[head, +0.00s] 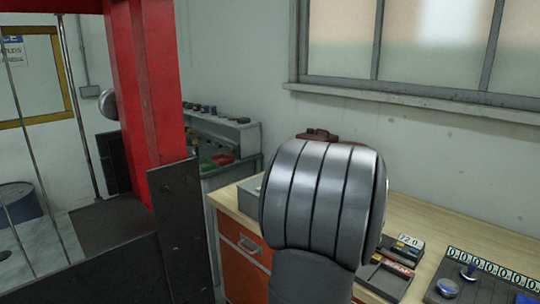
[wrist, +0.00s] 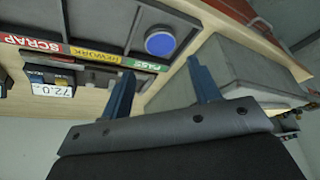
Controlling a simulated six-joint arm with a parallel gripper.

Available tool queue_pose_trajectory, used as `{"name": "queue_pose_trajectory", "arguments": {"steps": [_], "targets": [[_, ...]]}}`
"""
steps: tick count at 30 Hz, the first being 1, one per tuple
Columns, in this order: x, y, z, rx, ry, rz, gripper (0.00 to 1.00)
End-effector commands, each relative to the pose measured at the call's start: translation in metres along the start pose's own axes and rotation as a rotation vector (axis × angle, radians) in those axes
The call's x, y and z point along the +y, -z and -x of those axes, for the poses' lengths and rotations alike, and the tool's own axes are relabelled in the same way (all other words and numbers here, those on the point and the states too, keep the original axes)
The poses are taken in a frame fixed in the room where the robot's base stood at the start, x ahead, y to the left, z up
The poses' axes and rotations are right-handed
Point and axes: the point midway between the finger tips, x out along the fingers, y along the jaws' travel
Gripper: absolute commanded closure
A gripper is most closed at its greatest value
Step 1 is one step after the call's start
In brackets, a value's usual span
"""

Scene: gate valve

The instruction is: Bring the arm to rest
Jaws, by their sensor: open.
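My gripper (wrist: 160,65) shows in the wrist view with its two blue fingers apart and nothing between them. Beyond the fingers is the wooden bench top (wrist: 168,84), with a grey box (wrist: 245,75) on the right. How far the fingertips are from the bench is hard to tell. In the head view, a large grey ribbed link of my arm fills the middle and covers part of the bench. The gripper itself does not show there. I cannot make out a gate valve in either view.
A labelled grey tray (wrist: 112,45) with a blue disc (wrist: 160,41) and a 72.0 display (wrist: 58,90) lie on the bench. In the head view, a red post (head: 150,80) with a dark plate (head: 183,225) stands left, and a counter panel (head: 490,275) sits at lower right.

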Motion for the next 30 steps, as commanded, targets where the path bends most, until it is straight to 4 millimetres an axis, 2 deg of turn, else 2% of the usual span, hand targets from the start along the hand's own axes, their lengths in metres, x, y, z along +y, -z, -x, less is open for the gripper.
{"name": "queue_pose_trajectory", "arguments": {"steps": [3,14,15,20,30], "targets": [[-0.001,-0.001,-0.025,-0.002,0.001,0.0,0.44],[-0.001,-0.002,-0.095,-0.002,0.0,0.0,0.44],[0.0,0.005,-0.079,0.009,-0.002,0.002,0.44],[0.0,0.018,-0.049,0.007,-0.002,0.001,0.44],[0.044,-0.008,-0.001,0.004,-0.003,-0.003,0.44]]}}
